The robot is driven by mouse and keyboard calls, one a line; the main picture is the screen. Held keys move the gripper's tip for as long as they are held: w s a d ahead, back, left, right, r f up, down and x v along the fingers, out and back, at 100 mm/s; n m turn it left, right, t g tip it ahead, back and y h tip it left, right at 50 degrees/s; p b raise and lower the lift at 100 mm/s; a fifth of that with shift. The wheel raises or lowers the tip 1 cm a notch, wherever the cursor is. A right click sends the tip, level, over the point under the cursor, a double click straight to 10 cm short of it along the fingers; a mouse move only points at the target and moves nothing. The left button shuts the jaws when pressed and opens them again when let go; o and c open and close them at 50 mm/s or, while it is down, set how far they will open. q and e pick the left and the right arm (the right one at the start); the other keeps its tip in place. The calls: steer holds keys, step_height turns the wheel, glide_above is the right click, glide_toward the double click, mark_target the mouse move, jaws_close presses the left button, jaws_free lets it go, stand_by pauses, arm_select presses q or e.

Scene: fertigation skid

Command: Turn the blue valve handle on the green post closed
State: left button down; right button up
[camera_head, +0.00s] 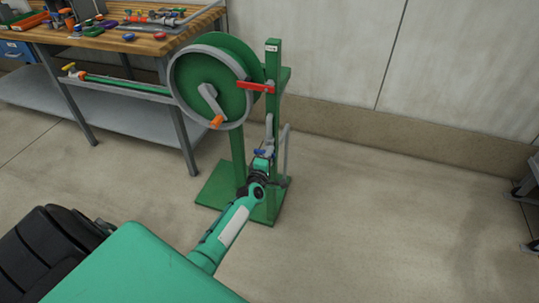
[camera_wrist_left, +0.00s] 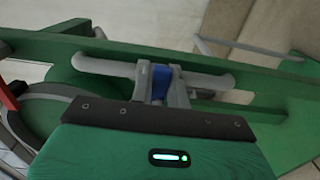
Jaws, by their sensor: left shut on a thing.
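The green post (camera_head: 273,125) stands on a green base plate beside a hose reel. A blue valve handle (camera_head: 260,153) sits low on the post, on a grey pipe. In the left wrist view the blue handle (camera_wrist_left: 161,82) shows as a short blue piece between the two grey fingers. My left gripper (camera_head: 263,159) is shut on it, and the fingers (camera_wrist_left: 162,88) hide part of it. In the wrist view the grey pipe (camera_wrist_left: 105,67) runs across behind the fingers. The handle's exact angle to the pipe is hard to tell. My right gripper is not in view.
A red handle (camera_head: 256,87) sits higher on the post. The green hose reel (camera_head: 232,62) with a grey rim and crank stands left of the post. A workbench (camera_head: 110,38) with tools is at the upper left.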

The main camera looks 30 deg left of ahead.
arm_select(q)
steer(key=shift+f, duration=0.1)
steer(key=c, duration=1.4)
jaws_free()
steer(key=shift+o, duration=0.2)
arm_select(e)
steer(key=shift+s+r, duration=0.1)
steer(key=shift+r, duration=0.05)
arm_select(q)
steer(key=shift+s, duration=0.1)
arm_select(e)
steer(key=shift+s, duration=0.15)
